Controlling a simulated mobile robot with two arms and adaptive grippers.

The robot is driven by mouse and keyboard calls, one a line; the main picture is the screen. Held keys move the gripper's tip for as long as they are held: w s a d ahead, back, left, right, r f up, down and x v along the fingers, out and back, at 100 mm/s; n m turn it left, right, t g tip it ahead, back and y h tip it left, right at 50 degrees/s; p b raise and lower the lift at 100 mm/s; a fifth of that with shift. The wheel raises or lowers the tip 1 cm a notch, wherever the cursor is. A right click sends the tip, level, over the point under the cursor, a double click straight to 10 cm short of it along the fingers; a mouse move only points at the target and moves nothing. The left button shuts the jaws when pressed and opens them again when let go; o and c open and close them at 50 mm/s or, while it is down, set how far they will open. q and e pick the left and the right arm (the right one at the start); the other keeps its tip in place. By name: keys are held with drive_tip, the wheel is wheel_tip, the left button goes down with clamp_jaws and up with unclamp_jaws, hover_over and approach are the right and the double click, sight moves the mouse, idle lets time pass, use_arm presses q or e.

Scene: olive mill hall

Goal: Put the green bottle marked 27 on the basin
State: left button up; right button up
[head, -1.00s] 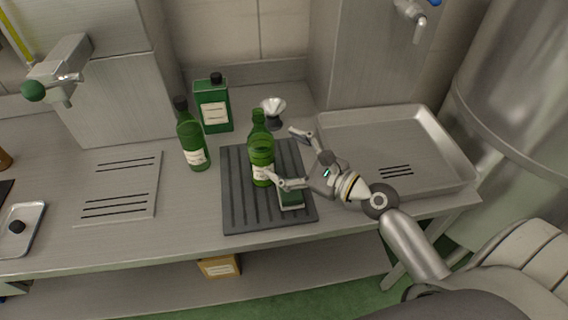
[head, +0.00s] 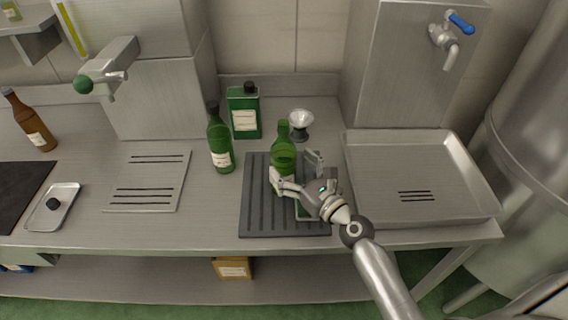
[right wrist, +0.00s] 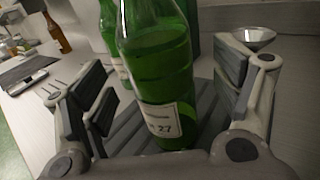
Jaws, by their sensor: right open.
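The green bottle marked 27 (head: 283,152) stands upright on a dark ribbed mat (head: 256,222). Its label reading 27 shows in the right wrist view, where the bottle (right wrist: 160,60) fills the middle. My right gripper (head: 294,172) is open at the bottle, with one finger on each side. In the right wrist view the fingers (right wrist: 165,95) stand apart with gaps to the bottle. The basin (head: 440,217), a shallow steel tray with a raised rim, lies right of the mat and looks empty. My left gripper is not in view.
Another green bottle (head: 220,145) stands left of the mat. A green canister (head: 244,112) and a small metal funnel-like item (head: 300,124) stand behind it. A tap (head: 447,40) is above the basin.

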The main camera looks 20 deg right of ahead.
sight(284, 152)
drive_tip(key=shift+x, duration=1.9)
drive_tip(key=c, duration=1.5)
wheel_tip(284, 152, up, 2)
drive_tip(key=p, duration=0.2)
drive_tip(key=shift+r+p, duration=0.1)
drive_tip(key=shift+p, duration=0.2)
drive_tip(key=shift+c, duration=0.2)
drive_tip(key=s+a+r+p, duration=0.8)
drive_tip(key=s+r+p, duration=0.1)
drive_tip(key=s+r, duration=0.1)
drive_tip(key=shift+s+r+p, duration=0.3)
drive_tip(key=shift+s+r, duration=0.1)
drive_tip(key=shift+s, duration=0.3)
